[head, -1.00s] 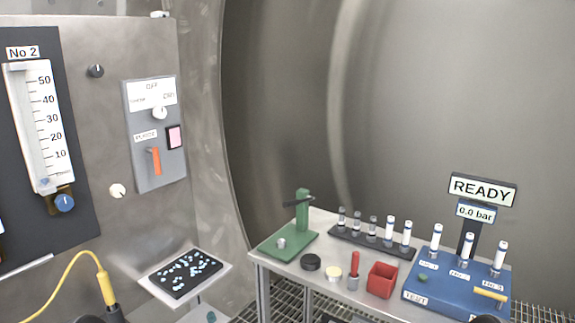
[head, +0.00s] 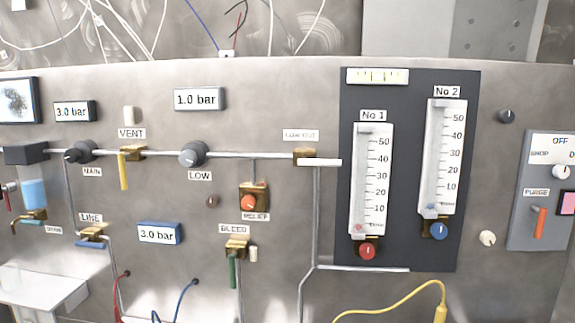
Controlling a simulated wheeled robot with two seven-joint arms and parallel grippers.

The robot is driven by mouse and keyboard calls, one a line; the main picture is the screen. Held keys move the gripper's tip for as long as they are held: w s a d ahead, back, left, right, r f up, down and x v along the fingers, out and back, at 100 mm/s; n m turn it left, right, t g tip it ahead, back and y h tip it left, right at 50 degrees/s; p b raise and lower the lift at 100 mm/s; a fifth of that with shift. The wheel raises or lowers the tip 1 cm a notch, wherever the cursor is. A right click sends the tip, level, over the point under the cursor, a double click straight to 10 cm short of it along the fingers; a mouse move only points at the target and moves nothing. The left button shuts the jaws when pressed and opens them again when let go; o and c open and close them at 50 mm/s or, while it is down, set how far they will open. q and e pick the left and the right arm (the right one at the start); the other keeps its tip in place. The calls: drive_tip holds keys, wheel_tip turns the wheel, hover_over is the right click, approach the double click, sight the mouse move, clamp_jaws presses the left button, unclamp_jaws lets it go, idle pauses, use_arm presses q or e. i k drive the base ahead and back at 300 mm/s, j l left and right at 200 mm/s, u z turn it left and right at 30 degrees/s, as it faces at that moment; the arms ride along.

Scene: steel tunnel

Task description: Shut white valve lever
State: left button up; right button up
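The white valve lever (head: 321,162) is in the middle of the head view. It lies level, pointing right from a small brass valve body (head: 303,152) on the steel panel. A label (head: 301,135) sits just above it; its text is too blurred to read surely. A pipe enters the valve from the left, and another runs down below the lever. Neither of my grippers is in view, and nothing touches the lever.
The flow-meter board (head: 410,255) is close to the lever's right. To its left are the LOW knob (head: 193,153), the orange relief knob (head: 249,202), the yellow VENT lever (head: 124,171) and the green BLEED lever (head: 232,271). A yellow cable (head: 390,297) hangs below.

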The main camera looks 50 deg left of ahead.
sight(304, 161)
drive_tip(key=u, duration=1.65)
